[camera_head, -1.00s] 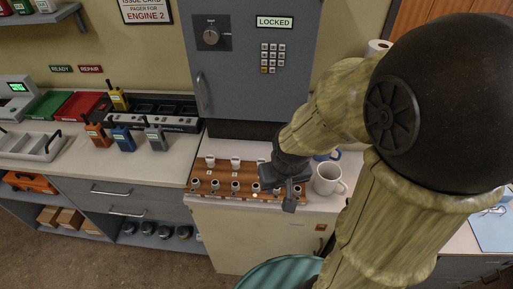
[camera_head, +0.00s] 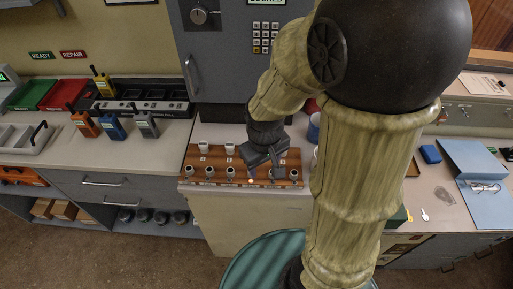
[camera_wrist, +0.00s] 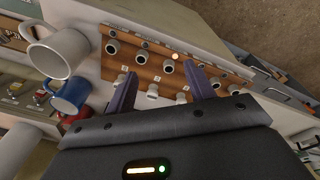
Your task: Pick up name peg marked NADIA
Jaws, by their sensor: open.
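A wooden peg board (camera_head: 222,182) lies on the counter below the grey key cabinet. It carries two rows of small pale pegs, such as a front-row peg (camera_head: 231,172) and a back-row peg (camera_head: 204,148). The name labels are too small to read, so I cannot tell which peg is NADIA. My gripper (camera_head: 262,168) hangs over the right half of the board. In the wrist view my gripper (camera_wrist: 160,85) has its two dark fingers spread apart, with a white peg (camera_wrist: 152,90) seen between them. No peg is visibly held.
A white mug (camera_wrist: 58,52) and a blue mug (camera_wrist: 70,95) stand beside the board. The key cabinet (camera_head: 225,75) rises behind it. Several radios, one blue (camera_head: 112,127), stand left. A blue folder (camera_head: 478,180) lies right. My arm hides part of the counter.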

